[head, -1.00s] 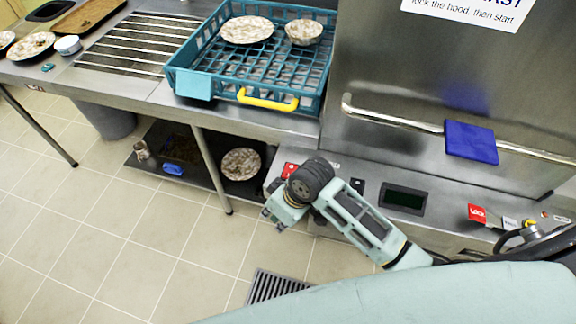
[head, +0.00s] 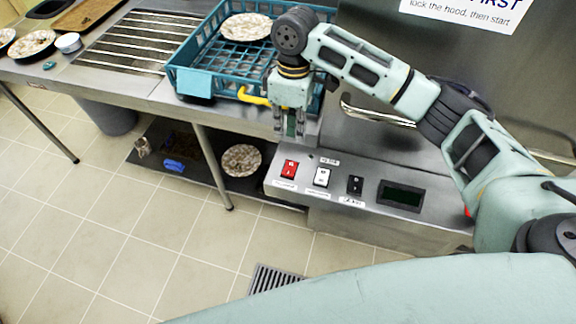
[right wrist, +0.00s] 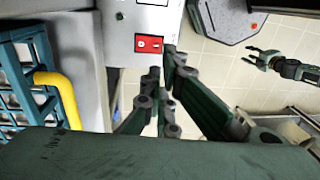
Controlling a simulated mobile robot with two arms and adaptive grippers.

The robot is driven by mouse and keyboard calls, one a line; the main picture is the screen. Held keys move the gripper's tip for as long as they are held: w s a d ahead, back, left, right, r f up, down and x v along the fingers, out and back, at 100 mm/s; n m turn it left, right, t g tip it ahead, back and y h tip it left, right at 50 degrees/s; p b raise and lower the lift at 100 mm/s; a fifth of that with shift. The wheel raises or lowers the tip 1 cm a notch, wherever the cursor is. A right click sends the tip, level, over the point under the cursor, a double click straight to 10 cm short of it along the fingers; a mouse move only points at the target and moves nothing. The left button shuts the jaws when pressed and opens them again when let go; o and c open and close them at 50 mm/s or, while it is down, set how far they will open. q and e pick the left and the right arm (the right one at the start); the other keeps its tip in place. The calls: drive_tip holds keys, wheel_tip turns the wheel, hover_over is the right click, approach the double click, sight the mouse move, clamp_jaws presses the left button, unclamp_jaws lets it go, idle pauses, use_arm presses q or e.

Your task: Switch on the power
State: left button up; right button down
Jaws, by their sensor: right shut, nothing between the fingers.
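The control panel (head: 270,184) on the front of the steel machine carries a red rocker switch (head: 289,168) at its left. A white switch (head: 322,176) and a black switch (head: 355,185) follow to the right, then a dark display (head: 402,196). Their labels are too small to read. My right gripper (head: 292,136) points down above the red switch, shut and empty, apart from it in the head view. In the right wrist view the red switch (right wrist: 149,44) lies just beyond the fingertips (right wrist: 160,72). My left gripper (right wrist: 250,57) shows there at the right, its fingers apart.
A teal dish rack (head: 215,68) with a yellow handle (head: 250,97) and a plate (head: 246,27) stands just left of and behind my right gripper. A door handle bar (head: 375,113) crosses the machine's front. Floor in front is clear.

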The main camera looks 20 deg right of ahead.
sight(288, 174)
drive_tip(key=f+p, duration=0.1)
drive_tip(key=f, duration=0.3)
drive_tip(key=s+f+p, duration=0.1)
drive_tip(key=f, duration=0.4)
drive_tip(key=a+f+p, duration=0.1)
drive_tip(key=f, duration=0.4)
drive_tip(key=shift+s, duration=0.2)
drive_tip(key=shift+s+a+f, duration=0.1)
drive_tip(key=shift+f, duration=0.15)
drive_tip(key=shift+w+d+r, duration=0.35)
drive_tip(key=shift+w+d, duration=0.05)
drive_tip(key=shift+w, duration=0.2)
drive_tip(key=shift+r+p, duration=0.1)
drive_tip(key=shift+p, duration=0.25)
